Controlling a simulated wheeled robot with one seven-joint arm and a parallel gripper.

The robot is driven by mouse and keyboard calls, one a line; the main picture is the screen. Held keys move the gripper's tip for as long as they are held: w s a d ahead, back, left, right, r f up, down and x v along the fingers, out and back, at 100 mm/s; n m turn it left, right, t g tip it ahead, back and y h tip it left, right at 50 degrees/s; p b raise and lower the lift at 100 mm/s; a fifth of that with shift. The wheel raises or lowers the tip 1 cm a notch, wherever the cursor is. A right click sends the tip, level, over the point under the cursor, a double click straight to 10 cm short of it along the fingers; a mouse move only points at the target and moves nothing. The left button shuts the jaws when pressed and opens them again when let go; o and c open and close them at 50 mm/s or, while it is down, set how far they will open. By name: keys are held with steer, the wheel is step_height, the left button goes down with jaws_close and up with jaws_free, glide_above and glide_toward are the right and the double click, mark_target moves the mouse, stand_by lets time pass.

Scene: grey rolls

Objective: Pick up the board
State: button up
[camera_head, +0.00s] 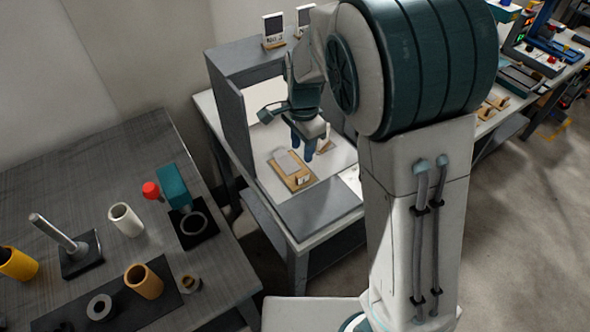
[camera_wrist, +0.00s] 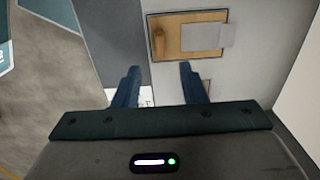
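The wooden board (camera_head: 293,181) lies flat on the white floor of a grey booth on the middle table.
The booth's grey side wall (camera_head: 232,112) stands left of the board, and its top bears two small signs. A grey panel (camera_head: 318,208) lies in front. The left table holds several cylinders, a black-based post (camera_head: 62,236) and a teal fixture (camera_head: 174,186).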

mark_target(302, 173)
step_height(302, 173, down, 11)
steer(key=shift+w+d+f, duration=0.1)
steer(key=shift+w, duration=0.05)
stand_by(0.4)
jaws_close()
